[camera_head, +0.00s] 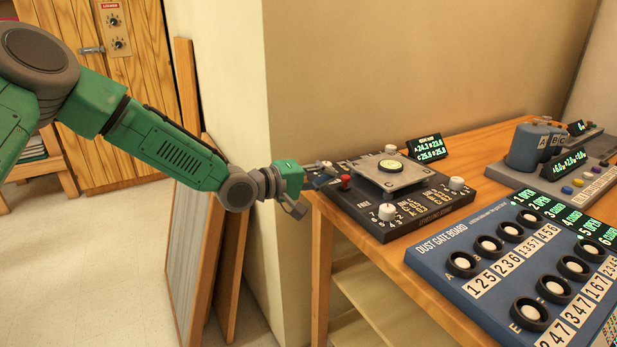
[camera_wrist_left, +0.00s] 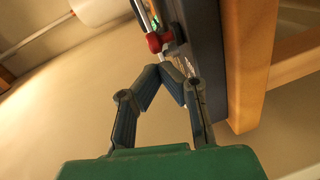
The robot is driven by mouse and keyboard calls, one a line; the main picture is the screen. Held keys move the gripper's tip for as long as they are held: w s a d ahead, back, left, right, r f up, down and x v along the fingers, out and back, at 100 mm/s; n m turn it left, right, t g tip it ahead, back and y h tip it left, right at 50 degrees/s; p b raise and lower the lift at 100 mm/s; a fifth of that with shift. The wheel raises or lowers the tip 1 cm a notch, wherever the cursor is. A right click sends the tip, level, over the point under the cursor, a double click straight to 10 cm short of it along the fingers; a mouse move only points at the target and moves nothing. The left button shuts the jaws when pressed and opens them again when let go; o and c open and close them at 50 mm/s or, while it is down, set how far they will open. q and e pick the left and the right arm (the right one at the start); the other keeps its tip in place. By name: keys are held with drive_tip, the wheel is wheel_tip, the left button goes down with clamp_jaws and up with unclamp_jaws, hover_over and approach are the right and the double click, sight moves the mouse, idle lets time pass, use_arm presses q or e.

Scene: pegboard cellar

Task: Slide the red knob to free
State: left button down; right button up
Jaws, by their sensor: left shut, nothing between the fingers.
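The red knob (camera_head: 346,182) stands at the left edge of a dark board (camera_head: 409,232) on the wooden table. The word FREE is printed on the board in front of it. My left gripper (camera_head: 325,177) is at the board's left edge, just left of the knob. In the left wrist view the red knob (camera_wrist_left: 155,42) sits on a metal rod or rail, just beyond the shut, empty fingertips of my left gripper (camera_wrist_left: 173,72). I cannot tell whether the fingertips touch it. My right gripper is not in view.
The dark board carries a metal plate (camera_head: 388,178) with a round gauge, white knobs and a small display (camera_head: 427,149). The blue dust gate board (camera_head: 441,254) lies to the right. A wall corner (camera_head: 290,100) stands behind my left gripper. Panels (camera_head: 193,260) lean below my left arm.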

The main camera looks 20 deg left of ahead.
use_arm(q)
drive_tip(key=shift+d+f, duration=0.1)
drive_tip(key=shift+d, duration=0.35)
drive_tip(key=shift+d, duration=0.1)
drive_tip(key=s+d, duration=0.2)
drive_tip(key=d, duration=0.1)
drive_tip(key=shift+s+p, duration=0.15)
drive_tip(key=shift+p, duration=0.2)
drive_tip(key=shift+a, duration=0.1)
